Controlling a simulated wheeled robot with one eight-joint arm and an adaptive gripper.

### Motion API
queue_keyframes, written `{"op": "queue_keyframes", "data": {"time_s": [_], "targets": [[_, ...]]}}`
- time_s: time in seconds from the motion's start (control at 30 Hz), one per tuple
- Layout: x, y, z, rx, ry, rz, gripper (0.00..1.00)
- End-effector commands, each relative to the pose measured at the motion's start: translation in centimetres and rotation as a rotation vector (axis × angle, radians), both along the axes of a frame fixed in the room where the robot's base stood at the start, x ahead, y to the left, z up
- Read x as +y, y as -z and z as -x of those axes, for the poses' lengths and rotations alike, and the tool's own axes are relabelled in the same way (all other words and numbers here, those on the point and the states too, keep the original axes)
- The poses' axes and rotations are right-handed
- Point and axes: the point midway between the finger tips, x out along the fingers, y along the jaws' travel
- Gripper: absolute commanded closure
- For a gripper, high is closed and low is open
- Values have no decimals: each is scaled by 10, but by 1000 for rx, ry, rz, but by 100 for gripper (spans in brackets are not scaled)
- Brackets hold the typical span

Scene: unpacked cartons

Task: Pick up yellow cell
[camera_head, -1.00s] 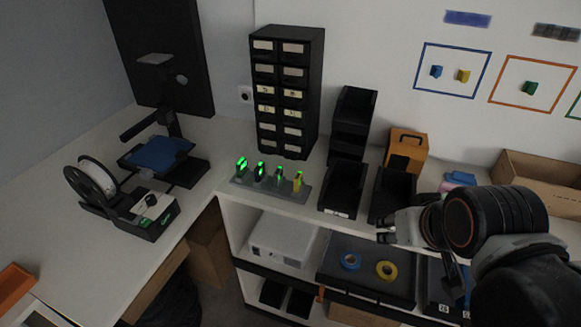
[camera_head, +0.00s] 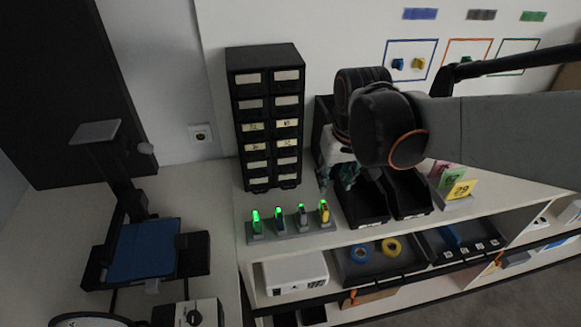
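The yellow cell (camera_head: 324,213) stands upright at the right end of a row of cells in a grey rack (camera_head: 291,236) on the white counter. A green light glows at its top. My gripper (camera_head: 337,182) points downward just above and slightly right of the yellow cell, apart from it in the picture. Its dark fingers appear spread with nothing between them. My wrist and arm reach in from the right and hide part of the black bins behind.
Other cells with green lights (camera_head: 256,222) stand to the left in the same rack. A black drawer cabinet (camera_head: 267,120) rises behind it. Black open bins (camera_head: 411,196) and coloured number cards (camera_head: 459,190) are to the right. A printer-like device (camera_head: 145,250) stands left.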

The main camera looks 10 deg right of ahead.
Motion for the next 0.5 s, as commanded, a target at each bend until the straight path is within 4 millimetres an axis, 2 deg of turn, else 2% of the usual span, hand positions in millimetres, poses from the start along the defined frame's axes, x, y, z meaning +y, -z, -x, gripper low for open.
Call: {"op": "queue_keyframes", "data": {"time_s": [0.03,0.2,0.5], "targets": [[0,-2,-13,31,1,0,63],[1,10,-38,130,1,1,63],[2,30,-55,217,1,1,63]]}}
